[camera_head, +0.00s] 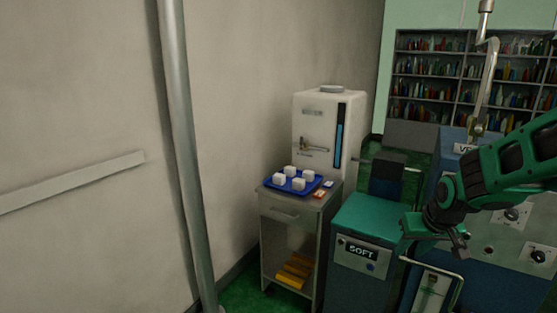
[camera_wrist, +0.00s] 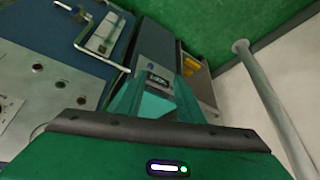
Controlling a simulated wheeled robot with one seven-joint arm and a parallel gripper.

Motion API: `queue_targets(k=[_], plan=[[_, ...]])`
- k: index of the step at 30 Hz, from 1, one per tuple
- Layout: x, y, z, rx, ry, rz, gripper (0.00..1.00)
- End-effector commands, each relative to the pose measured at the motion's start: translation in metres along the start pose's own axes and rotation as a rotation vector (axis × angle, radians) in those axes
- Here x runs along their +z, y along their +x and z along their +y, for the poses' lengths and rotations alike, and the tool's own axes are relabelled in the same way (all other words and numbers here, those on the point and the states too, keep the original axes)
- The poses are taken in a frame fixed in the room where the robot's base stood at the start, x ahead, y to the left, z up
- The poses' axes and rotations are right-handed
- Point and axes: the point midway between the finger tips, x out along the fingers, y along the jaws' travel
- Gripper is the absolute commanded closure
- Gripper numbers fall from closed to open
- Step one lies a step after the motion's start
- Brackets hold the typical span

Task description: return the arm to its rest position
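My arm is green and black and reaches in from the right edge in the head view. My gripper (camera_head: 432,236) hangs at its end, in front of the right side of the teal-topped cabinet marked SOFT (camera_head: 368,222). In the wrist view my gripper (camera_wrist: 156,92) shows two green fingers standing apart, with nothing held between them. The teal cabinet top (camera_wrist: 155,108) shows beyond them. Whether the gripper touches the cabinet cannot be told.
A small metal cart (camera_head: 287,222) carries a blue tray (camera_head: 300,189) with several white cubes. A white cabinet (camera_head: 312,110) stands behind it. A control panel (camera_head: 510,243) with knobs is at the right. A metal pole (camera_head: 187,150) stands at the left; it also shows in the wrist view (camera_wrist: 270,100).

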Motion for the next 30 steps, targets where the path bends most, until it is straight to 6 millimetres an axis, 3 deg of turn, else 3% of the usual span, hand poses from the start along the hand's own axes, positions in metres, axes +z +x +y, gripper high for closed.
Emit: queue_targets(k=[1, 6, 18, 23, 30], plan=[[0.008, -0.017, -0.008, -0.004, -0.013, -0.001, 0.66], [0.04, -0.058, -0.027, -0.013, -0.04, -0.031, 0.66], [0.098, -0.112, -0.046, -0.021, -0.08, -0.073, 0.66], [0.131, -0.119, 0.005, 0.044, 0.067, -0.178, 0.66], [0.198, -0.145, 0.062, 0.105, 0.308, -0.349, 0.66]])
